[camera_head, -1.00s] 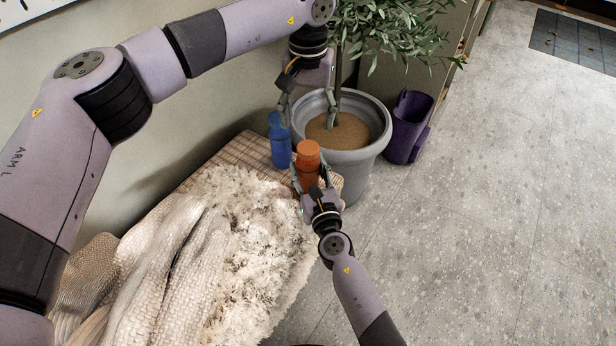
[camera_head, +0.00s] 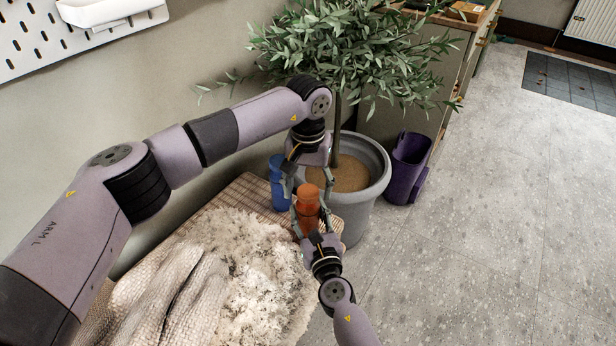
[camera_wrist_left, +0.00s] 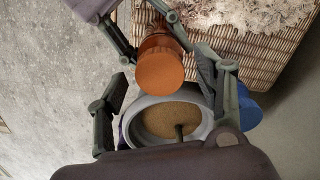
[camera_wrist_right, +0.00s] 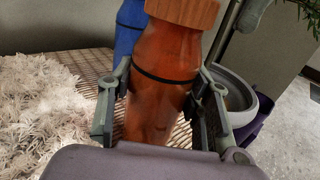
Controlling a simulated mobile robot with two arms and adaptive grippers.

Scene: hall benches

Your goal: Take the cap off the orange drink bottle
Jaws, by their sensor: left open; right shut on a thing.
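The orange bottle (camera_head: 307,212) stands upright at the far end of the wicker bench, its orange cap (camera_wrist_right: 183,10) on top. My right gripper (camera_head: 311,222) is shut on the bottle's body, with fingers on both sides in the right wrist view (camera_wrist_right: 160,105). My left gripper (camera_head: 307,186) is open and points down over the bottle, its fingertips near cap height. In the left wrist view the cap (camera_wrist_left: 159,70) lies above the middle of the picture, not clearly between the open fingers (camera_wrist_left: 165,105). Whether a finger touches it cannot be told.
A blue bottle (camera_head: 277,172) stands close behind the orange one. A grey plant pot (camera_head: 366,195) with a leafy tree stands just beyond the bench (camera_head: 250,192). A white fluffy throw (camera_head: 245,260) covers the bench's near part. A purple bin (camera_head: 405,170) stands right of the pot.

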